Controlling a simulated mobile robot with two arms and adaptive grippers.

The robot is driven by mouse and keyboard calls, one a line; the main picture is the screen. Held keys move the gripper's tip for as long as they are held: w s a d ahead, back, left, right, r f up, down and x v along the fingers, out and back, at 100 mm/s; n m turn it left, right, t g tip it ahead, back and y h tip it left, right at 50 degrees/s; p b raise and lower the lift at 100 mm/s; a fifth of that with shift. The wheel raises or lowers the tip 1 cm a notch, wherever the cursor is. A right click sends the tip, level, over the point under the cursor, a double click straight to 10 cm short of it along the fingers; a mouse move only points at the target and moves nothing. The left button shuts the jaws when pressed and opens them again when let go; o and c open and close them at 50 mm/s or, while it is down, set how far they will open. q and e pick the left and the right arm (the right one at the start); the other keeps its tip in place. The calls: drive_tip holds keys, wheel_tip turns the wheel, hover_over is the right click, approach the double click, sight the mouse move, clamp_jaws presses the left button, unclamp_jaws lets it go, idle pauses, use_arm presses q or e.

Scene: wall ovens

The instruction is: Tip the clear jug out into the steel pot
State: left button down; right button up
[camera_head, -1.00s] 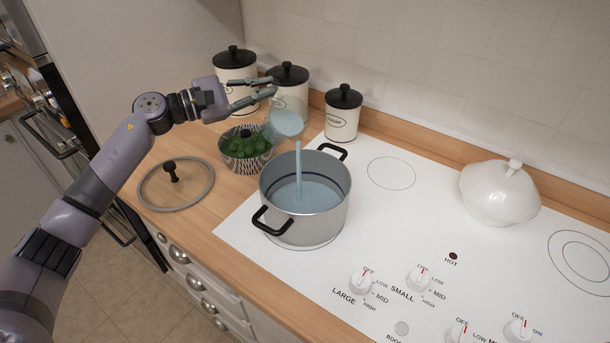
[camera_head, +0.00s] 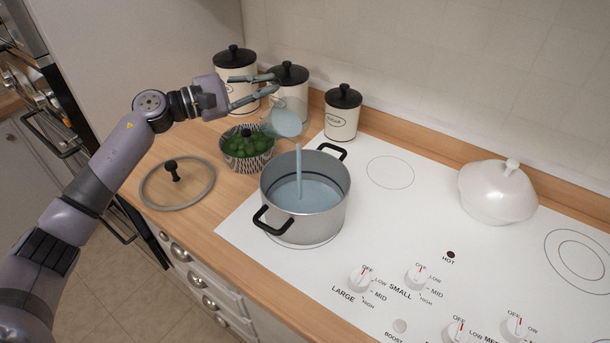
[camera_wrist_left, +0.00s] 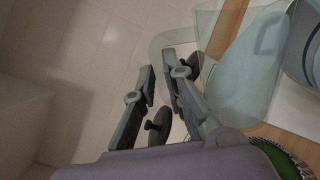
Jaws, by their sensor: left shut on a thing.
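The clear jug (camera_head: 285,122) is tilted above the steel pot (camera_head: 318,221), with bluish liquid inside. A stream of liquid falls from it into the pot, where a pool of the same liquid lies. The pot stands upright on the hob, its black handles at front left and back right. My left gripper (camera_head: 262,88) is shut on the jug's handle. In the left wrist view the gripper (camera_wrist_left: 165,85) has its fingers around the handle, and the jug (camera_wrist_left: 245,75) fills the upper right. My right gripper is in neither view.
A patterned bowl of green vegetables (camera_head: 247,160) stands close to the left of the pot. A glass lid (camera_head: 205,192) lies on the wooden counter. Several black-lidded canisters (camera_head: 342,120) stand behind. A white lidded dish (camera_head: 495,196) sits at the hob's right.

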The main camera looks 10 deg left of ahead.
sight(270, 108)
use_arm(q)
drive_tip(key=shift+s+d+r+m+p, duration=0.2)
drive_tip(key=shift+s+r+m+p, duration=0.1)
drive_tip(key=shift+r+m+p, duration=0.25)
drive_tip(key=shift+s+d+r+m+p, duration=0.25)
drive_tip(key=shift+r+m+p, duration=0.1)
drive_tip(key=shift+r+p, duration=0.25)
idle(0.6)
drive_tip(key=shift+s+d+r+m+p, duration=0.3)
drive_tip(key=shift+s+r+m+p, duration=0.2)
drive_tip(key=shift+p, duration=0.2)
drive_tip(key=shift+s+d+r+m+p, duration=0.25)
drive_tip(key=shift+s+r+m+p, duration=0.1)
drive_tip(key=shift+r+m+p, duration=0.25)
idle(0.4)
